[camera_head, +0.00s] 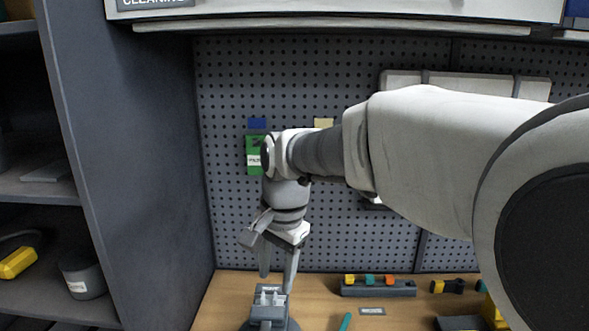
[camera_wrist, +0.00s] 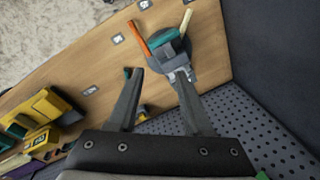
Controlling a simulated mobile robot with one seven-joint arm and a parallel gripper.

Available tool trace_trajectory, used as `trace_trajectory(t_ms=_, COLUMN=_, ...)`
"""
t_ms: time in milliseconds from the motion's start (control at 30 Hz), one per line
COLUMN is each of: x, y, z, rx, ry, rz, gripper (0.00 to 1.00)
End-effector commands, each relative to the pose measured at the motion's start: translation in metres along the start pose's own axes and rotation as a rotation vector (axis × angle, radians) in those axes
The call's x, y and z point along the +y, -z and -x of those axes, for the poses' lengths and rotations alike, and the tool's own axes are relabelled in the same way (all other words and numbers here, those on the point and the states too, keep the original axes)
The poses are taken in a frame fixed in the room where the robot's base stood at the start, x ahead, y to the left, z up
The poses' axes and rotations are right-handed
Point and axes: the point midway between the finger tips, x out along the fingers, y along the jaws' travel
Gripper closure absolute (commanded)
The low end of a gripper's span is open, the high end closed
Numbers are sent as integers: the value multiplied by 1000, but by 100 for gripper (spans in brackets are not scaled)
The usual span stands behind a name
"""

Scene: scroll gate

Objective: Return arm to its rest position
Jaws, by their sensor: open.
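My arm reaches in from the right of the head view and bends down at the wrist. My gripper (camera_head: 276,282) points downward with its two fingers apart and nothing visible between them. It is just above a grey stand (camera_head: 268,312) at the workbench's left part. In the wrist view, my open gripper (camera_wrist: 157,73) has one finger near the round grey stand (camera_wrist: 172,68), which carries orange, white and green pieces. I cannot tell whether that finger touches the stand.
The wooden workbench (camera_head: 320,312) has a pegboard (camera_head: 230,220) behind it and a grey shelf unit (camera_head: 125,150) at left. A grey rack (camera_head: 378,290) with coloured pieces stands at the back. Yellow tools (camera_wrist: 38,110) lie at left in the wrist view. A shelf overhangs above.

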Motion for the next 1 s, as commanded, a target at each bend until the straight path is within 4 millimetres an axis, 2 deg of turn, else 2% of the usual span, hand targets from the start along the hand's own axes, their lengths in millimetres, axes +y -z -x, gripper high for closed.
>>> trace_trajectory(t_ms=33, x=20, y=4, z=12, rx=15, ry=23, rz=29, gripper=50)
trace_trajectory(t_ms=100, x=43, y=6, z=24, rx=40, ry=47, rz=84, gripper=50)
trace_trajectory(t_ms=300, x=109, y=2, z=47, rx=130, ry=90, rz=245, gripper=50)
trace_trajectory(t_ms=467, x=159, y=-8, z=55, rx=225, ry=92, rz=376, gripper=50)
trace_trajectory(t_ms=600, x=196, y=-21, z=54, rx=305, ry=69, rz=483, gripper=50)
trace_trajectory(t_ms=800, x=227, y=-33, z=48, rx=380, ry=24, rz=586, gripper=50)
trace_trajectory(t_ms=1000, x=235, y=-36, z=45, rx=397, ry=8, rz=617, gripper=50)
